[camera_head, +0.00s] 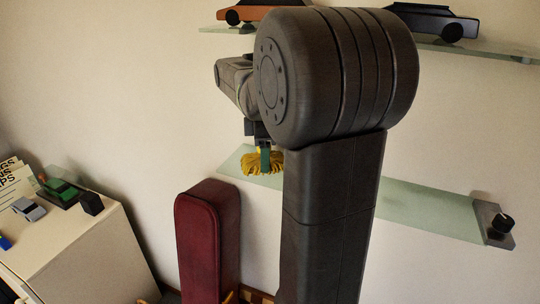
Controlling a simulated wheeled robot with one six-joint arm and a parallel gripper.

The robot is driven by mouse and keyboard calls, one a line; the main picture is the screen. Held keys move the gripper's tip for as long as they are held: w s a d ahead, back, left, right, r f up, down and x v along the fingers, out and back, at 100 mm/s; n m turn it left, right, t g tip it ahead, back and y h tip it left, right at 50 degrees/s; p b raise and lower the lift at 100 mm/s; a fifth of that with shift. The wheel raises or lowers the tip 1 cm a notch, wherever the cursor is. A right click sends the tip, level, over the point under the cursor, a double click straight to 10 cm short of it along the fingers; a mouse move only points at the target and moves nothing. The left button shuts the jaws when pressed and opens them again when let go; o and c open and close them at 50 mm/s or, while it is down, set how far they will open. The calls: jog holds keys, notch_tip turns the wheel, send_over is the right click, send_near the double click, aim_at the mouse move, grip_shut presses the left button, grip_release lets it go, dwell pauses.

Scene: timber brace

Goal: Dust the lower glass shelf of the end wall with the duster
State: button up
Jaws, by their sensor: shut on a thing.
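The lower glass shelf (425,208) runs along the wall in the middle and right of the view. My arm hides part of it. The duster, with a yellow head (262,164) and a green handle (265,150), is held by my gripper (262,141) over the shelf's left part. The head hangs down and looks to be at the shelf surface, but I cannot tell for sure whether it touches. The gripper is shut on the duster; its fingers are small and partly hidden by my arm.
An upper glass shelf (485,50) holds an orange model car (262,13) and a dark one (437,20). A grey block with a black knob (496,224) sits at the lower shelf's right end. A dark red upright case (208,240) stands before the shelf. A white cabinet (75,250) with toy cars is left.

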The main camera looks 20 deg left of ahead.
aim_at(403, 200)
jog(key=shift+w+a, duration=0.15)
jog(key=shift+a, duration=1.2)
jog(key=shift+w+a, duration=0.1)
jog(key=shift+a, duration=1.25)
jog(key=shift+w, duration=0.1)
jog(key=shift+w+d, duration=0.1)
jog(key=shift+d, duration=0.05)
